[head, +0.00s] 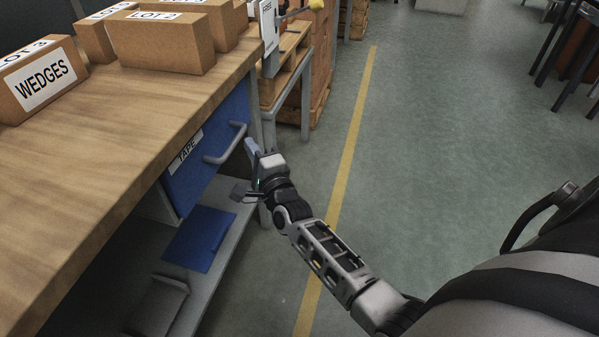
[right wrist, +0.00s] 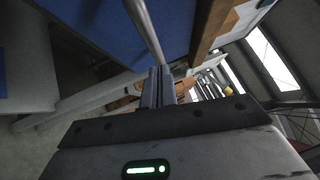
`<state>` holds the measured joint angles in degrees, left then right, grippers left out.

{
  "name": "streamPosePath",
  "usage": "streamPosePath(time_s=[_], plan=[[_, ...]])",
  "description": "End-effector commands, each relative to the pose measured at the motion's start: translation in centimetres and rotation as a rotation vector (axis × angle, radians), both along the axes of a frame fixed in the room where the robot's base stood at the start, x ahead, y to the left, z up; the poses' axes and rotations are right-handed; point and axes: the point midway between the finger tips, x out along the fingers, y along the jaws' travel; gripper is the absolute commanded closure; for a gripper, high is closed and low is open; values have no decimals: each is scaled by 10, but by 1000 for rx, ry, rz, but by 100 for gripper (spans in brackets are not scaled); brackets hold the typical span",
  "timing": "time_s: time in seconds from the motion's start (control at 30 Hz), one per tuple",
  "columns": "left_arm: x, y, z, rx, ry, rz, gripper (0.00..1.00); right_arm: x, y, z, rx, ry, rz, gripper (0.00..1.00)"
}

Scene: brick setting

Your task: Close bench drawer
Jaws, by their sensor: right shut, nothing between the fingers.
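The bench drawer (head: 207,155) has a blue front with a TAPE label and a grey bar handle (head: 228,146), under the wooden bench top (head: 110,130). I cannot tell how far it stands out. My right gripper (head: 251,150) is shut and empty, just right of the handle in the head view. In the right wrist view, the shut fingers (right wrist: 158,86) point up toward the lower end of the handle bar (right wrist: 146,30). The blue drawer front (right wrist: 95,22) is behind the bar. I cannot tell whether fingers and handle touch. My left gripper is out of view.
Cardboard boxes (head: 160,42) stand on the bench top. A lower shelf (head: 217,253) holds a blue item (head: 199,239) and a dark grey item (head: 157,305). A wooden pallet stack (head: 318,75) stands beyond the bench.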

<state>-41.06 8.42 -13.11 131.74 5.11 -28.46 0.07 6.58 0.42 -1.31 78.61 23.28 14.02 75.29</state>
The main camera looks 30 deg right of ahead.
Motion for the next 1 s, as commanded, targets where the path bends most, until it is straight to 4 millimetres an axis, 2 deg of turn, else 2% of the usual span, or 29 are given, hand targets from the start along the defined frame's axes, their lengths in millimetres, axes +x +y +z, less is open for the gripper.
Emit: streamPosePath(time_s=[0.1, 0.3, 0.5, 0.67, 0.87, 0.97, 1.0], plan=[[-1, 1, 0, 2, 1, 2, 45, -15, -18, -9, -5, 7, -2, 100], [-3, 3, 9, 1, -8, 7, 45, -65, -12, -15, -2, 9, -3, 100], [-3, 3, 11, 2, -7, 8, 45, -98, -10, -20, -1, 7, -3, 100], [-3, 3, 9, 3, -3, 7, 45, -109, -10, -21, -1, 5, -5, 100], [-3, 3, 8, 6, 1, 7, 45, -112, -8, -21, -12, 9, -3, 100], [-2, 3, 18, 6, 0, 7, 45, -120, 3, -16, -122, 60, 29, 100], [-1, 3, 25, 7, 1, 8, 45, -127, 11, -13, -210, 97, 56, 100]])
